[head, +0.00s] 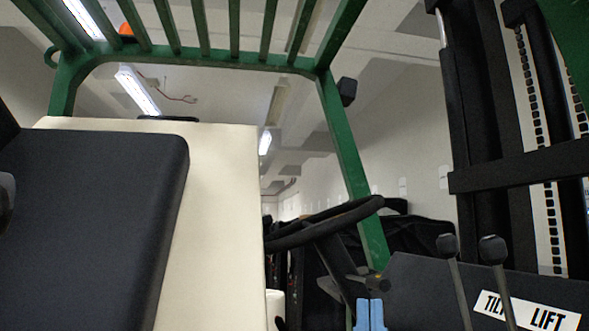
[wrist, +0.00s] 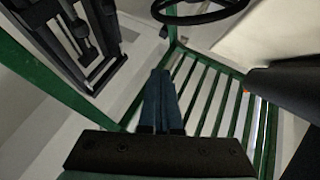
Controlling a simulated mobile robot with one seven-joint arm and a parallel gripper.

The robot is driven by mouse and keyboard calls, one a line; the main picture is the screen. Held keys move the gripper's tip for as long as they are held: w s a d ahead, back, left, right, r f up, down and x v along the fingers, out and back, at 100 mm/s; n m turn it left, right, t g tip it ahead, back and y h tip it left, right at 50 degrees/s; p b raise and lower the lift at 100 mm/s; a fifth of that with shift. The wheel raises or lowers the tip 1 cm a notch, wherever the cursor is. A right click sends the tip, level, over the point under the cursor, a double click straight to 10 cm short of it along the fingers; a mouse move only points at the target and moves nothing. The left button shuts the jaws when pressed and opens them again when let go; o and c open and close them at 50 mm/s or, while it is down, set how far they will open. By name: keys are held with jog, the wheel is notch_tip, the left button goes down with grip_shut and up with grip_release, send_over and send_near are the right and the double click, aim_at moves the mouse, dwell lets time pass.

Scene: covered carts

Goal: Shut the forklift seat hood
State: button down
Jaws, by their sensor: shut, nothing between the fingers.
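The forklift seat hood is a cream panel (head: 225,200) that stands raised, close to upright, at the left of the head view. The black seat (head: 90,220) is fixed to its left face. In the wrist view the cream hood (wrist: 270,35) is at the upper right, with the black seat (wrist: 290,85) beside it. My gripper (head: 370,303) shows as blue fingers at the bottom of the head view, right of the hood and apart from it. In the wrist view my gripper (wrist: 159,74) is shut and empty. The hood's lower edge is out of view.
The steering wheel (head: 325,222) stands between the hood and the levers (head: 493,250). A green overhead guard (head: 345,160) frames the cab. The black mast (head: 480,130) rises at the right. Open air lies between my gripper and the hood.

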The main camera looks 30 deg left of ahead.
jog(key=a+r+n+g+y+p, duration=0.2)
jog(key=a+r+g+y+p, duration=0.15)
jog(key=a+r+p, duration=0.6)
jog(key=a+r+n+g+y+p, duration=0.25)
jog(key=a+r+g+p, duration=0.2)
jog(key=a+p, duration=1)
jog(key=p, duration=0.6)
send_near(215, 209)
notch_tip(215, 209, up, 4)
jog(key=w+a, duration=0.1)
jog(key=w, duration=0.1)
jog(key=shift+w+a+f+g+p, duration=0.3)
jog(key=shift+w+a+f+p, duration=0.45)
jog(key=shift+w+a+f, duration=0.45)
jog(key=shift+a+f, duration=0.1)
jog(key=shift+f, duration=0.15)
